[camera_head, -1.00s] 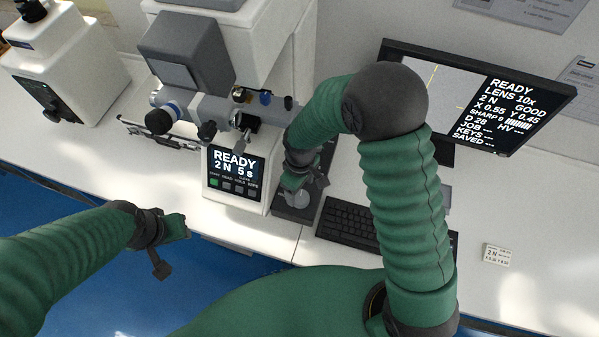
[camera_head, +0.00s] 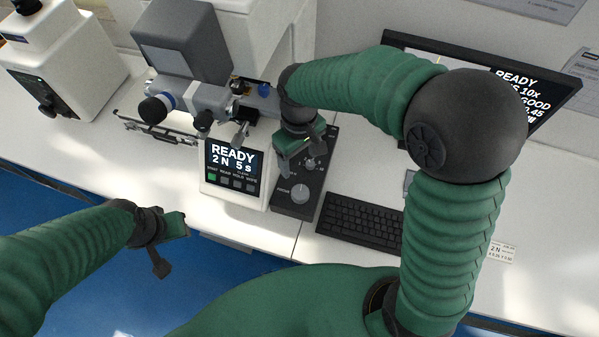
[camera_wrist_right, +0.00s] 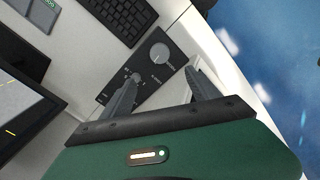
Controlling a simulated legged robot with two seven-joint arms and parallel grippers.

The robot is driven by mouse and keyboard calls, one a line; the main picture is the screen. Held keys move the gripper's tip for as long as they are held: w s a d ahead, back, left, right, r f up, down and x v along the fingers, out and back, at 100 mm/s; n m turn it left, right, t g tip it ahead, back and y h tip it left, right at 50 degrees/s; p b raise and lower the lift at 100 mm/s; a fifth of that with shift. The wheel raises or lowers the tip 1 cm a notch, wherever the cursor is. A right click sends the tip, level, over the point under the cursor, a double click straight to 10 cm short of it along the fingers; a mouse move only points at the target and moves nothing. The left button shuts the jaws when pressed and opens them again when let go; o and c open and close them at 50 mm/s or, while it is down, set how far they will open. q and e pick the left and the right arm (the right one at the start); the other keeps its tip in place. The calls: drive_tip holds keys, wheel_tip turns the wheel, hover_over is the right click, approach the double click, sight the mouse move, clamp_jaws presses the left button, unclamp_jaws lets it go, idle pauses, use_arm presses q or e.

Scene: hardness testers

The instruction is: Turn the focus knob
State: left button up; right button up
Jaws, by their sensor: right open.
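The focus knob (camera_head: 300,194) is a round grey knob near the front end of a dark control panel (camera_head: 322,176). It also shows in the right wrist view (camera_wrist_right: 160,52), beyond the fingertips. My right gripper (camera_head: 285,168) is above the panel, behind the focus knob in the head view. In the right wrist view its two fingers (camera_wrist_right: 162,76) are spread, with nothing between them, apart from the knob. My left gripper (camera_head: 172,245) is at the left, over the blue floor in front of the table; its opening is unclear.
The hardness tester (camera_head: 235,175) with a lit "READY 2 N 5 s" display stands left of the panel. A keyboard (camera_head: 360,225) lies right of it. A monitor (camera_head: 540,110) is behind my right arm. A second machine (camera_head: 70,75) stands at far left.

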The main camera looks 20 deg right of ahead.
sight(300, 192)
wheel_tip(300, 192, down, 18)
drive_tip(key=m+b, duration=0.1)
drive_tip(key=m, duration=0.1)
drive_tip(key=m+b, duration=0.1)
drive_tip(key=m, duration=0.2)
drive_tip(key=m+b, duration=0.2)
drive_tip(key=shift+s+r+m, duration=0.15)
drive_tip(key=shift+r+m, duration=0.1)
drive_tip(key=shift+m, duration=0.15)
use_arm(q)
drive_tip(key=x, duration=0.3)
drive_tip(key=s+x, duration=0.1)
drive_tip(key=x, duration=0.1)
drive_tip(key=shift+f, duration=0.5)
use_arm(e)
drive_tip(key=c, duration=1.4)
use_arm(q)
drive_tip(key=shift+s, duration=0.1)
use_arm(e)
drive_tip(key=shift+o, duration=0.2)
drive_tip(key=m, duration=0.3)
drive_tip(key=shift+d, duration=0.1)
drive_tip(key=o, duration=1.4)
drive_tip(key=shift+c, duration=0.2)
